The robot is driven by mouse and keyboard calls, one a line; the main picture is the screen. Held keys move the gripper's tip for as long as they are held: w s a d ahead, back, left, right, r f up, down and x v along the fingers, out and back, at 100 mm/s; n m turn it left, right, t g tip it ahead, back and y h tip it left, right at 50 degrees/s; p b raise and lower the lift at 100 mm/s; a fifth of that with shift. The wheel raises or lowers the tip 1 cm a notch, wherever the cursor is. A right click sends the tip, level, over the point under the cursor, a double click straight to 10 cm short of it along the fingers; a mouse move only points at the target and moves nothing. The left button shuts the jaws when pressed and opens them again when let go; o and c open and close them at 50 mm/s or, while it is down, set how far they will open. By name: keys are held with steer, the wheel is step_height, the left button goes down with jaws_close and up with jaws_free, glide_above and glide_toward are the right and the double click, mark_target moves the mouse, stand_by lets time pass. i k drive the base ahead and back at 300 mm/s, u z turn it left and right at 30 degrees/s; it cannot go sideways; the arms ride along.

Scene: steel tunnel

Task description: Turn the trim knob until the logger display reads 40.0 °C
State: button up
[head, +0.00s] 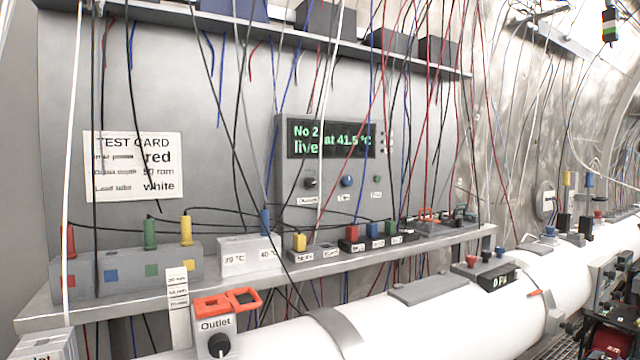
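The logger (329,220) is a grey box on the wall shelf, in the middle of the head view. Its dark display (332,139) shows green text that reads "No 2" and "live at 41.5 °C", partly crossed by hanging wires. Below the display are a black knob (310,183), a blue round control (347,181) and a small green control (377,180). The small labels under them are too blurred to read, so I cannot tell which is the trim knob. My gripper is not in view.
Many thin wires hang in front of the logger. A test card (134,165) is at left. A white pipe (420,318) and an outlet box with black knob (219,345) are in front.

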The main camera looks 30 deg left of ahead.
mark_target(347, 180)
steer(key=u, duration=0.25)
steer(key=i, duration=0.65)
steer(key=u, duration=0.4)
steer(key=k, duration=0.85)
steer(key=u, duration=0.2)
steer(key=i, duration=0.85)
steer(key=z, duration=0.1)
